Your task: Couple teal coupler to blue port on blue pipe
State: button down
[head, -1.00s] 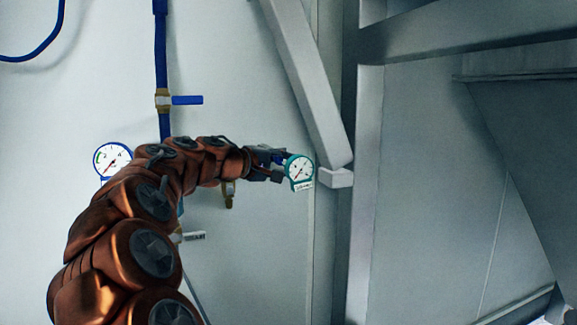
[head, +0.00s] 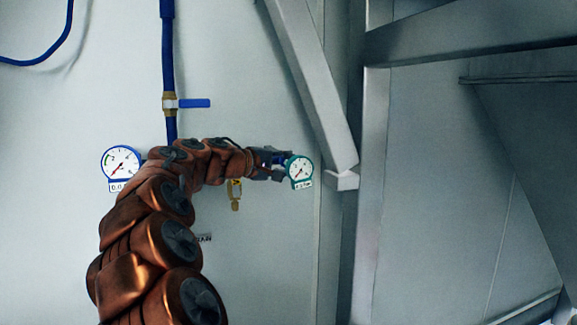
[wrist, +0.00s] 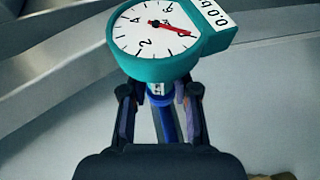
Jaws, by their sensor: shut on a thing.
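The teal-rimmed gauge (head: 300,170), with a white dial and number plate, is at the tip of my gripper (head: 272,163). In the wrist view it (wrist: 160,62) sits just beyond the fingers. My gripper (wrist: 157,97) is shut on its stem, where a blue part also shows. No separate teal coupler can be made out. The blue pipe (head: 168,55) runs down the wall at left, well left of my gripper. My arm hides its lower part. I cannot make out the blue port.
A blue-rimmed gauge (head: 121,163) is left of my arm. A blue-handled valve (head: 170,103) is on the pipe. A brass fitting (head: 235,195) shows below my arm. A slanted grey beam (head: 313,85) and grey post (head: 370,190) stand close right of my gripper.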

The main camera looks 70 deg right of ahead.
dwell(0.5)
jog(key=c, duration=0.8)
grip_release()
jog(key=shift+d, duration=0.1)
jog(key=shift+w, duration=0.15)
jog(key=v, duration=1.2)
